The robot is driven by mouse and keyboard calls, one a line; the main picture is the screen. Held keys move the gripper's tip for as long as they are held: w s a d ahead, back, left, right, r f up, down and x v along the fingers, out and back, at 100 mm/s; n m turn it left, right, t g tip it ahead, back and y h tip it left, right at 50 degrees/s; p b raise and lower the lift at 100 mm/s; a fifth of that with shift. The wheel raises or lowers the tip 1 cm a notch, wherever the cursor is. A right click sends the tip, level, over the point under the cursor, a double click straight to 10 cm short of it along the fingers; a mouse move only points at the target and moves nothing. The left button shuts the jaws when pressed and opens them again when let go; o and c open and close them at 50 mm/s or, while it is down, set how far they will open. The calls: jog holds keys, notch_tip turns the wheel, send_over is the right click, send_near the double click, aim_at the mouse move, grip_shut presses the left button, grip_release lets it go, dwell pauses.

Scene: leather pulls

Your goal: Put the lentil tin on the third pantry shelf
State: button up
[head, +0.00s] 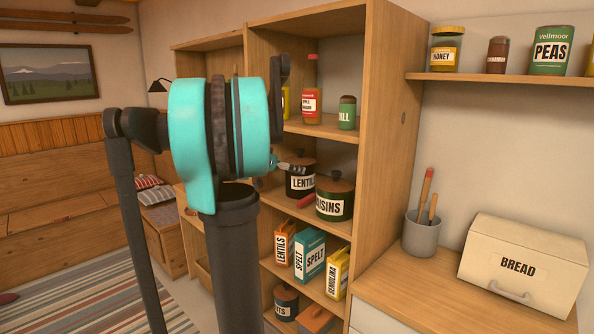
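The lentil tin (299,186), dark with a white label, is in the middle of the tall open pantry (378,150), at the level of the shelf (327,228) that bears the raisins tin (334,206). The raisins tin stands in front of it to the right and overlaps it. My gripper (306,172) is at the top of the lentil tin, reaching in from the left. My teal and black arm hides most of it. I cannot tell whether its fingers are closed on the tin, or whether the tin rests on the shelf.
Sauce and spice containers (312,104) stand on the shelf above. Lentils, spelt and semolina boxes (310,256) fill the shelf below. A lower shelf holds a dark tin (286,302). At right are a counter with a bread box (522,266) and utensil pot (422,234).

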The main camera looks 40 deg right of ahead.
jog(key=v, duration=0.6)
jog(key=w+a+r+n+t, duration=0.5)
jog(key=w+a+n+t, duration=0.1)
jog(key=w+a+t, duration=0.55)
jog(key=a+f+n+t+y, duration=0.2)
jog(key=a+f+n+y, duration=0.3)
jog(key=a, duration=0.5)
jog(key=a+f+n+t+y, duration=0.25)
jog(key=a+y, duration=0.35)
jog(key=a, duration=0.3)
jog(key=s+a+f+n+g+y, duration=0.2)
jog(key=s+a+f+g+y, duration=0.15)
jog(key=a+f, duration=0.35)
jog(key=s+a+f+n+g+y, duration=0.25)
jog(key=s+a+f, duration=0.25)
jog(key=f, duration=0.4)
jog(key=s+d+f+m+g+h, duration=0.1)
jog(key=s+f+g, duration=0.6)
jog(key=s+f, duration=0.8)
jog(key=s+d+h, duration=0.1)
jog(key=s+h, duration=0.1)
jog(key=s, duration=0.1)
jog(key=shift+s+d, duration=0.2)
jog(key=shift+s, duration=0.1)
